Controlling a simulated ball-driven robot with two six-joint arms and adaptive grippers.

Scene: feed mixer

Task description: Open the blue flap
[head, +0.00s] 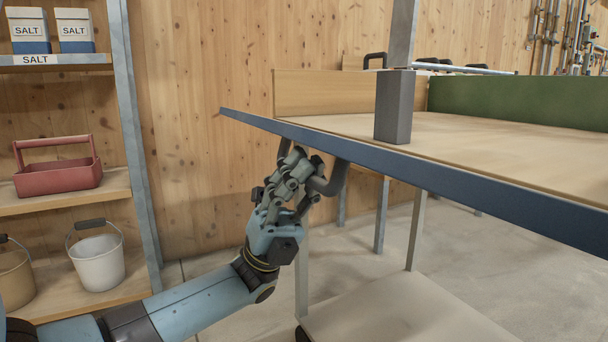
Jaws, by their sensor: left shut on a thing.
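The blue flap (440,178) shows as a long, narrow dark blue band along the near side of the wooden-topped box, running from the upper left to the right edge of the head view. A grey bar handle (334,181) hangs below its left part. My left gripper (300,172) is under the flap with its fingers closed around the handle. The fingers hide part of the handle. The flap's full face and hinge cannot be made out from here. My right gripper is not in view.
A grey post (393,106) stands just behind the flap. A shelf on the left holds salt boxes, a red carrier (58,178) and buckets (98,262). A low board (405,308) on legs lies below the flap. Bare floor shows between shelf and legs.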

